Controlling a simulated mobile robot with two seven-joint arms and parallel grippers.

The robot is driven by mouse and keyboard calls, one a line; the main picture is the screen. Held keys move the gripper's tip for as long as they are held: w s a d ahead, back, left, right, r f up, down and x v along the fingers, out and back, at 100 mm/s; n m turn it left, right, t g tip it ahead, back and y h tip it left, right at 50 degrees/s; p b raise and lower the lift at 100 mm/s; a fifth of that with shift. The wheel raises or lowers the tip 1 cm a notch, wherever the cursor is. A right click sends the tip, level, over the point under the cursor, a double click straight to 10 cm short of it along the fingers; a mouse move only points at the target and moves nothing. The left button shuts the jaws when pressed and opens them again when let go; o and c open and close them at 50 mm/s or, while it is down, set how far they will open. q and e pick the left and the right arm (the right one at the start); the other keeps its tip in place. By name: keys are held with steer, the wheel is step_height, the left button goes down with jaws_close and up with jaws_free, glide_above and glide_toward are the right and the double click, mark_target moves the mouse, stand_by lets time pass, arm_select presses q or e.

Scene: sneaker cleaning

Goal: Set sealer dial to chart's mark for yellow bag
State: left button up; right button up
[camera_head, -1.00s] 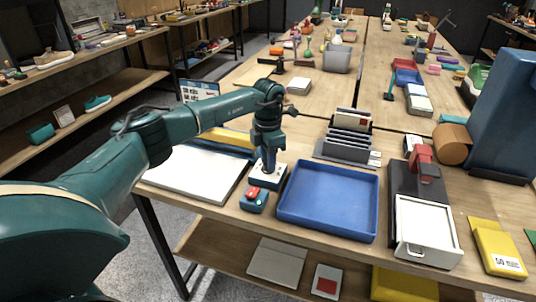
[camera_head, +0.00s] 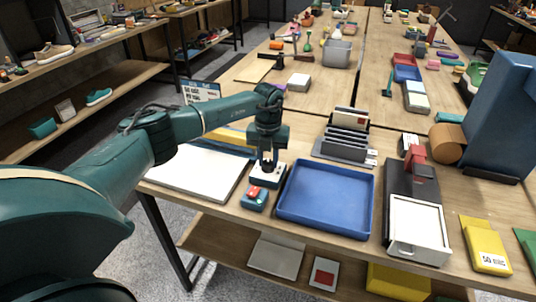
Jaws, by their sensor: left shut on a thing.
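My left gripper (camera_head: 267,165) points straight down on the white-topped dial box (camera_head: 268,180) at the table's front edge. It is shut on the small dial knob there, which the fingers mostly hide; I cannot read its setting. A small blue box with a red button (camera_head: 255,194) sits just in front of the dial box. A yellow bag (camera_head: 486,244) with a white label lies at the right; the label seems to begin with "50". A chart-like sign (camera_head: 201,91) stands behind my left arm, its lines too small to read surely. My right gripper is not in view.
A blue tray (camera_head: 327,232) lies right of the dial box, close beside it. A white board (camera_head: 190,178) lies to the left. A grey rack (camera_head: 345,146) stands behind the tray. A dark press-like device with a white plate (camera_head: 417,228) stands right of the tray.

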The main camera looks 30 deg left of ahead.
mark_target(268, 161)
arm_select(q)
steer(key=n+p, duration=0.2)
steer(key=n, duration=0.2)
steer(key=shift+r, duration=0.2)
steer(key=shift+f+n+p, duration=0.1)
steer(key=shift+n+p, duration=0.7)
steer(key=shift+n, duration=1.3)
steer(key=o, duration=1)
step_height(268, 161, up, 13)
steer(key=b, duration=0.1)
steer(key=shift+b, duration=0.35)
